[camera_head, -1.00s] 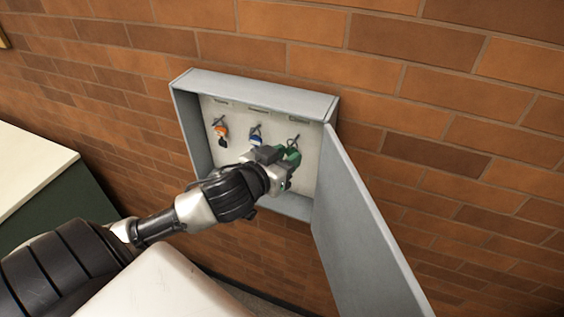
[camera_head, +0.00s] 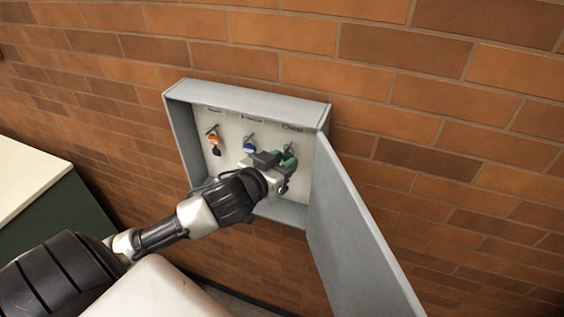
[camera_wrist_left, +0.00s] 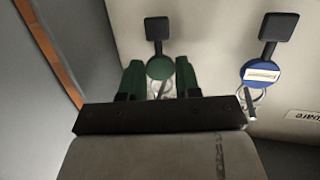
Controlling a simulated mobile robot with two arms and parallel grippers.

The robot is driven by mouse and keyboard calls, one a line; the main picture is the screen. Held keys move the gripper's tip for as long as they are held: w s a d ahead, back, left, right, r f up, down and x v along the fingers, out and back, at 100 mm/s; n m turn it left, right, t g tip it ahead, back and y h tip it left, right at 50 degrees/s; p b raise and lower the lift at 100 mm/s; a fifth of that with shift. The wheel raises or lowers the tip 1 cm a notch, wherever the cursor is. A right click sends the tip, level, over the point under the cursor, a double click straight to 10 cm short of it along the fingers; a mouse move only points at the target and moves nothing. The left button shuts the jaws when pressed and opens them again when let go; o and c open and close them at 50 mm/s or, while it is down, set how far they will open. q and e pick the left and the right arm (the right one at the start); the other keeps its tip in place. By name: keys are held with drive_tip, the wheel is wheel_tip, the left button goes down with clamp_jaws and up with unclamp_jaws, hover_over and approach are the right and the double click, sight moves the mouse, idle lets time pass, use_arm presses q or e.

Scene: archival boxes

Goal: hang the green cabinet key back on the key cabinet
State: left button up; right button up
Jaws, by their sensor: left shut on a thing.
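The key cabinet (camera_head: 247,97) is an open grey wall box with labelled hooks. My left gripper (camera_head: 285,160) is inside it at the right-hand hook. In the left wrist view, its green fingers (camera_wrist_left: 160,80) are shut on the green cabinet key, whose round green tag (camera_wrist_left: 159,68) shows between them. The tag is at the lower end of the dark right-hand hook (camera_wrist_left: 158,29) and seems to meet it. I cannot tell whether its ring is around the hook. The key's lower part is mostly hidden by the gripper. My right gripper is not in view.
An orange-tagged key (camera_head: 214,141) and a blue-tagged key (camera_head: 249,147) hang on the other hooks; the blue tag (camera_wrist_left: 261,73) is close beside the gripper in the wrist view. The cabinet door (camera_head: 355,235) stands open at right. A green-sided counter (camera_head: 62,225) is at left.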

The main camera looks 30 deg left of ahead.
use_arm(q)
drive_tip(key=o, duration=0.9)
drive_tip(key=shift+s, duration=0.1)
drive_tip(key=s+p, duration=0.1)
drive_tip(key=s, duration=0.2)
drive_tip(key=s+r+p, duration=0.1)
drive_tip(key=s, duration=0.3)
drive_tip(key=s+r+p, duration=0.1)
drive_tip(key=s, duration=0.2)
drive_tip(key=shift+s+a+r, duration=0.1)
drive_tip(key=shift+s+a, duration=0.05)
drive_tip(key=shift+s, duration=0.1)
